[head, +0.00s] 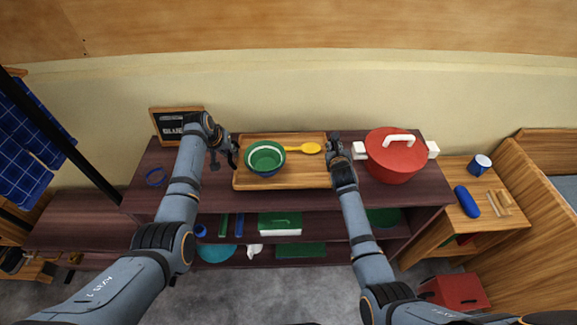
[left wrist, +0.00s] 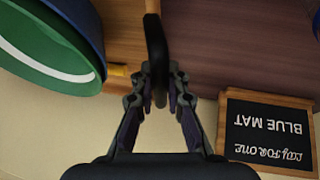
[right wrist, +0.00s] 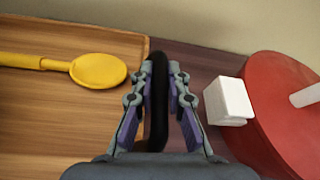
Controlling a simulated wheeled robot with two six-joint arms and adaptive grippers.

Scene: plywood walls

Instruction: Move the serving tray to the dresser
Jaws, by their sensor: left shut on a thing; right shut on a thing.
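The wooden serving tray (head: 305,173) lies on top of the dark dresser (head: 300,199), or just above it; I cannot tell which. It holds a green bowl (head: 265,157) with a white band and a yellow spoon (head: 305,148). My left gripper (head: 233,157) is shut on the tray's dark left handle, which also shows between the fingers in the left wrist view (left wrist: 158,70). My right gripper (head: 334,148) is shut on the tray's dark right handle, seen in the right wrist view (right wrist: 158,100).
A red pot (head: 394,157) with white handles stands close to the tray's right end. A framed chalkboard sign (head: 178,122) stands behind at left, reading "BLUE MAT". Shelves below hold several items. A wooden side table (head: 480,230) stands at right.

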